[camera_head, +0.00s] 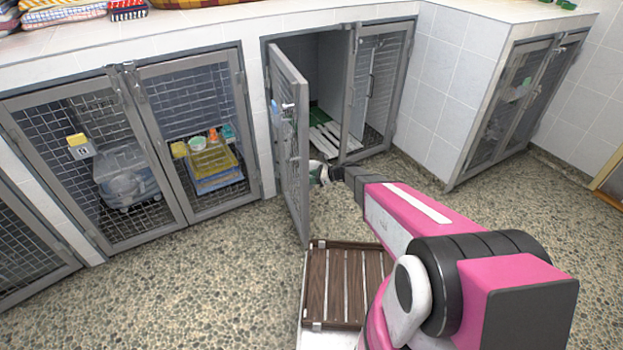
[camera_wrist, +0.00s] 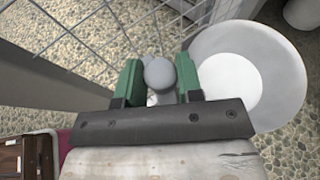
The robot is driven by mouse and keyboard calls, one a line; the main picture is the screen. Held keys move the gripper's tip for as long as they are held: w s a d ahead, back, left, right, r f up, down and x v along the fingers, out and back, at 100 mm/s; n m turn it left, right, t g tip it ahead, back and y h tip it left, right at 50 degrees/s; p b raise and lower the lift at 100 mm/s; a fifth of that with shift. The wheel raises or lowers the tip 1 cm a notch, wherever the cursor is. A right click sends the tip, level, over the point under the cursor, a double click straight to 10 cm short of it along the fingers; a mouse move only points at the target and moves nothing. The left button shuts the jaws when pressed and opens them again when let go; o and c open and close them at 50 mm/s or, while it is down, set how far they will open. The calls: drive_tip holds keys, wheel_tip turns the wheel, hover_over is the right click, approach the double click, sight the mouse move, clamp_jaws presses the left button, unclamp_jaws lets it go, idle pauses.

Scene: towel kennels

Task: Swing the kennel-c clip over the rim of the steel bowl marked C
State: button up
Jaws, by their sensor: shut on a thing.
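My gripper (camera_wrist: 158,82) has two green fingers, shut on a grey round-headed knob (camera_wrist: 159,73). The knob seems to belong to the clip, but its lower part is hidden between the fingers. A pale grey round bowl (camera_wrist: 280,62) lies just right of the fingers, its left edge partly behind the right finger. No letter C shows on it, and I cannot tell whether the clip crosses its rim. In the head view, my gripper (camera_head: 318,174) is beside the open mesh kennel door (camera_head: 290,150); the bowl is not clear there.
Mesh (camera_wrist: 112,32) and a grey door frame (camera_wrist: 45,75) stand close on the left in the wrist view. A brown slatted board (camera_head: 335,285) lies below my arm. The open kennel holds a pale slatted board (camera_head: 333,138). The pebbled floor at left is clear.

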drive_tip(key=n+g, duration=0.3)
drive_tip(key=shift+w+g, duration=0.3)
drive_tip(key=shift+w, duration=0.1)
drive_tip(key=n+g+h, duration=0.1)
drive_tip(key=n+g, duration=0.3)
drive_tip(key=shift+w+a, duration=0.1)
drive_tip(key=n+g+h, duration=0.4)
drive_tip(key=n+g, duration=0.1)
drive_tip(key=shift+a+n, duration=0.15)
drive_tip(key=shift+n, duration=0.15)
drive_tip(key=shift+h, duration=0.3)
drive_tip(key=o, duration=0.9)
